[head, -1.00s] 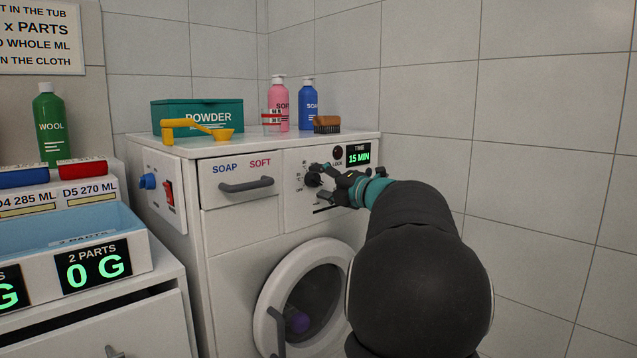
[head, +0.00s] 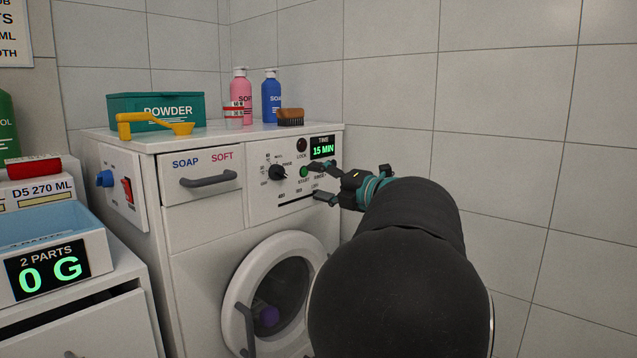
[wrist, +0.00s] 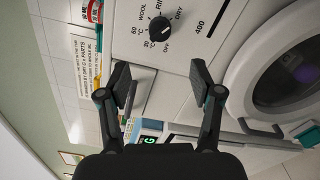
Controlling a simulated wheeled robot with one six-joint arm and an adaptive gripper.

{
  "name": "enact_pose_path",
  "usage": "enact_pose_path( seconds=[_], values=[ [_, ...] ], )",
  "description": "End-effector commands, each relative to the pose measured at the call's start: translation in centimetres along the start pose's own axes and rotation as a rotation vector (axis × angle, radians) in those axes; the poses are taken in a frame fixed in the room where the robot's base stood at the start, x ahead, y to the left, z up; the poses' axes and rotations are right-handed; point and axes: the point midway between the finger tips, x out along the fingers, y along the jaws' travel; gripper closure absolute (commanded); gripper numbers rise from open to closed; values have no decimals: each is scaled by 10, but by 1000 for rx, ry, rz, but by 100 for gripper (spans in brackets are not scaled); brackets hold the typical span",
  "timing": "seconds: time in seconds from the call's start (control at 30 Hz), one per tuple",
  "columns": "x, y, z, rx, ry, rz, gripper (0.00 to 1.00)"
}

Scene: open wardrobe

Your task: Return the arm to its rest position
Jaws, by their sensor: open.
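My gripper (head: 318,180) is open and empty in the head view, just in front of the right part of the washing machine's control panel. In the wrist view its two fingers (wrist: 159,84) stand apart with nothing between them. The washing machine (head: 205,235) is white. Its black program knob (head: 277,173) is in clear view left of the gripper, and also shows in the wrist view (wrist: 160,29). A green start button (head: 305,171) sits close to the upper fingertip; I cannot tell whether they touch. The display (head: 322,148) reads 15 MIN. My dark arm hides the machine's lower right.
The round door (head: 270,290) looks shut, with something purple inside. A powder box (head: 157,109), yellow scoop (head: 153,124), pink bottle (head: 241,98), blue bottle (head: 271,97) and brush (head: 290,117) are on top. The soap drawer (head: 207,178) is shut. A tiled wall stands close on the right.

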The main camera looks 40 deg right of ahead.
Motion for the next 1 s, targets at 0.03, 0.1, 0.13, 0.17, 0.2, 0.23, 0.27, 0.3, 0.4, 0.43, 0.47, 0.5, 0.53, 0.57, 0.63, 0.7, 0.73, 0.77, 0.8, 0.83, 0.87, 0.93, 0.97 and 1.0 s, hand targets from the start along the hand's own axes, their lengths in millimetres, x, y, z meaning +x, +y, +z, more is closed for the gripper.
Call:
enact_pose_path(
  seconds=[0.03, 0.1, 0.13, 0.17, 0.2, 0.23, 0.27, 0.3, 0.4, 0.43, 0.47, 0.5, 0.53, 0.57, 0.63, 0.7, 0.73, 0.77, 0.8, 0.83, 0.87, 0.93, 0.97, 1.0],
  values=[
    [0, 0, 0, 0, 0, 0, 35],
    [0, 0, 0, 0, 0, 0, 35],
    [0, 0, 0, 0, 0, 0, 35],
    [0, 0, 0, 0, 0, 0, 35],
    [0, 0, 0, 0, 0, 0, 35],
    [0, 0, 0, 0, 0, 0, 35],
    [0, 0, 0, 0, 0, 0, 35],
    [0, 0, 0, 0, 0, 0, 35],
    [4, 0, -8, -29, 16, -8, 35],
    [6, 0, -14, -51, 29, -15, 35],
    [9, 1, -23, -83, 46, -25, 35],
    [14, 1, -37, -140, 77, -39, 35],
    [19, 1, -51, -191, 106, -52, 35],
    [23, 1, -66, -254, 140, -64, 35],
    [32, 0, -109, -433, 240, -91, 35],
    [36, -4, -155, -637, 352, -106, 35],
    [36, -6, -174, -727, 402, -106, 35],
    [35, -8, -193, -817, 452, -103, 35],
    [33, -10, -216, -938, 517, -94, 35],
    [30, -13, -233, -1029, 567, -83, 35],
    [27, -15, -250, -1120, 617, -68, 35],
    [17, -22, -286, -1335, 732, -21, 35],
    [12, -24, -300, -1428, 781, 5, 35],
    [4, -28, -319, -1552, 845, 46, 35]
  ],
)
